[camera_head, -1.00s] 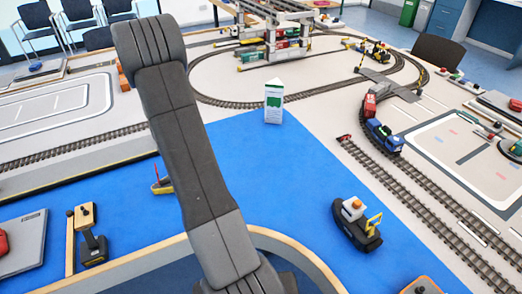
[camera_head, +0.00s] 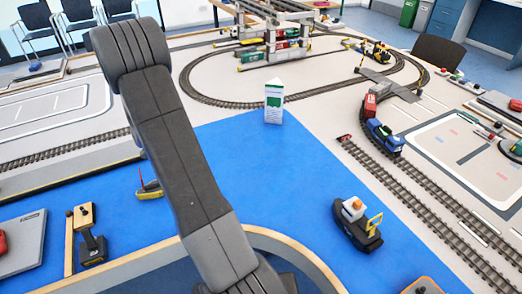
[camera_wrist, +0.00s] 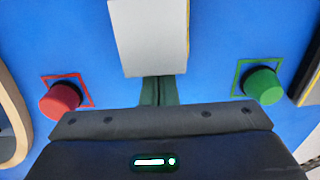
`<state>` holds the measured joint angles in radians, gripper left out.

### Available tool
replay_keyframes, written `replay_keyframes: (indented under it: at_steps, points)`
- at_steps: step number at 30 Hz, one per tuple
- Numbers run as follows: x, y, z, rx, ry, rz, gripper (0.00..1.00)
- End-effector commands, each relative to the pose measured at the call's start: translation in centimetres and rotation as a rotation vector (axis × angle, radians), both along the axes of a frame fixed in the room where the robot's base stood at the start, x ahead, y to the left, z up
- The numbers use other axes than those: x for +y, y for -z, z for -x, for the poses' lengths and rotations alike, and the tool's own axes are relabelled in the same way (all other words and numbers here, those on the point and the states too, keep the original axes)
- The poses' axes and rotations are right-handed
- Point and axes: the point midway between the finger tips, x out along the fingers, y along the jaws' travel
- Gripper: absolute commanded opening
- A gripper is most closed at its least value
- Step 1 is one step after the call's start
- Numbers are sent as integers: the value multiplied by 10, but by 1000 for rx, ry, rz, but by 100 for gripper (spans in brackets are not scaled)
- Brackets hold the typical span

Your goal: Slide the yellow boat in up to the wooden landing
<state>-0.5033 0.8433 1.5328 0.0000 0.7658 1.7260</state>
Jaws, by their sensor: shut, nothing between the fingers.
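A small yellow boat (camera_head: 150,191) with a red mast lies on the blue water surface, left of my arm, which partly covers it in the head view. A narrow wooden strip (camera_head: 70,245) at lower left, beside a grey slab, may be the wooden landing; I cannot tell for sure. My gripper (camera_wrist: 160,88) is shut and empty in the wrist view, its dark fingers close together above the blue surface. A pale grey block (camera_wrist: 150,38) covers the view just past the fingertips. My gripper is hidden in the head view.
A red knob-like marker (camera_wrist: 60,99) and a green one (camera_wrist: 263,84) stand either side of the fingers. A black-hulled boat (camera_head: 357,225) sits at right on the blue. A white-green sign (camera_head: 273,102) stands at its far edge. The middle blue is clear.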

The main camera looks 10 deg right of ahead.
Motion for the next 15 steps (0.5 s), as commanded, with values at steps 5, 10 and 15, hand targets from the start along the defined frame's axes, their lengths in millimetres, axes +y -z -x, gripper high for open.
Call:
replay_keyframes:
  at_steps: [5, 10, 15]
  points:
    - [9, 0, 3, -1, -2, 0, 0]
    - [17, 0, 6, -1, -1, 0, 0]
    - [25, 0, 9, -1, -2, 0, 0]
